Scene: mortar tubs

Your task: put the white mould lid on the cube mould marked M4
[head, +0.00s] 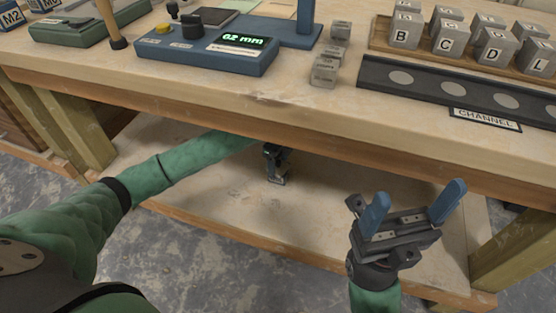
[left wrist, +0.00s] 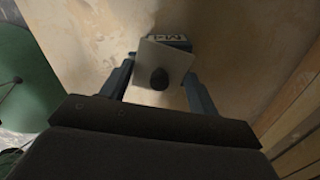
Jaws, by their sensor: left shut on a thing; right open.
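The white mould lid (left wrist: 163,60), a pale square plate with a dark round knob, is between the fingers of my left gripper (left wrist: 160,68), which is shut on it. Just beyond the lid in the left wrist view is a blue cube mould (left wrist: 181,44) with a label that seems to read M4. The lid hides most of this mould and sits turned relative to it; I cannot tell whether they touch. In the head view my left gripper (head: 276,175) is under the bench top, over the lower shelf. My right gripper (head: 412,208) is open and empty in front of the bench.
The bench top (head: 200,88) overhangs the lower shelf (head: 225,195). On top are a blue gauge (head: 205,55) reading 62 mm, loose grey blocks (head: 325,71), lettered cubes (head: 403,31), a dark channel (head: 440,88) and a mould marked M2 (head: 12,18). A wooden leg (head: 72,125) stands left.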

